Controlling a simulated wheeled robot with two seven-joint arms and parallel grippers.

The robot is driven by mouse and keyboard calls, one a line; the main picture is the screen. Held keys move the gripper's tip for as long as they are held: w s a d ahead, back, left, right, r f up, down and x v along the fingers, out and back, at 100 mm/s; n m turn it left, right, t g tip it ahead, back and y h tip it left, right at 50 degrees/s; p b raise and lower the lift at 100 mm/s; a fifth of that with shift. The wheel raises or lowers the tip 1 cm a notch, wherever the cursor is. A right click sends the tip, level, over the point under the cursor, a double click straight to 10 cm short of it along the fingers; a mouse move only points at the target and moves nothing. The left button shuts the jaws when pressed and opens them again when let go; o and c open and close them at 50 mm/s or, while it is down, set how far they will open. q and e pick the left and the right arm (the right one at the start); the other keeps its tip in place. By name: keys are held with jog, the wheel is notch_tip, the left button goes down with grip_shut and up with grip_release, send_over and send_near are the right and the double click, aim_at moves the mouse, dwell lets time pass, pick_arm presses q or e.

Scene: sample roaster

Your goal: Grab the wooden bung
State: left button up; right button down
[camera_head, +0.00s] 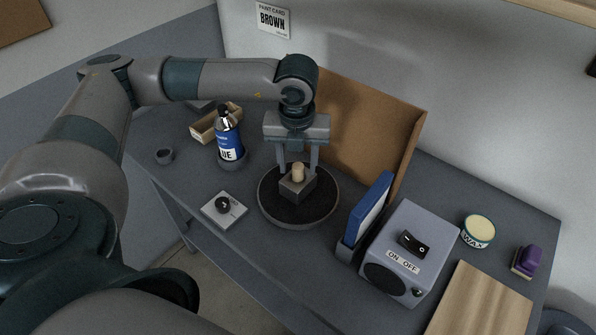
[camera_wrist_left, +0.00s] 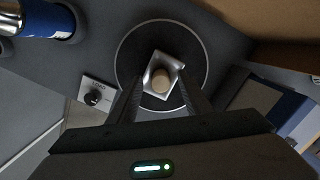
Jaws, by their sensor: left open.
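The wooden bung (camera_head: 298,172) is a small light-tan cylinder standing upright in a grey metal block (camera_head: 297,189). The block sits on a round dark turntable (camera_head: 272,213). In the left wrist view the bung (camera_wrist_left: 161,79) shows from above, near the middle of the block's top. My left gripper (camera_head: 298,167) points straight down over the block, its fingers open. In the head view the fingers come down on either side of the bung; in the wrist view the fingers (camera_wrist_left: 160,92) flank the block. I cannot tell whether they touch anything. My right gripper is not in view.
A blue-labelled bottle (camera_head: 229,140) and an open wooden box (camera_head: 208,127) stand to the left. A knob box (camera_head: 223,208) is at front left. A brown board (camera_head: 362,125) rises behind the turntable. A blue upright panel (camera_head: 370,208) and a grey switch box (camera_head: 408,258) stand to the right.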

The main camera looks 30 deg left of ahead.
pick_arm(q)
jog(key=shift+f, duration=0.7)
jog(key=c, duration=1.1)
jog(key=shift+c, duration=0.2)
jog(key=shift+r, duration=0.1)
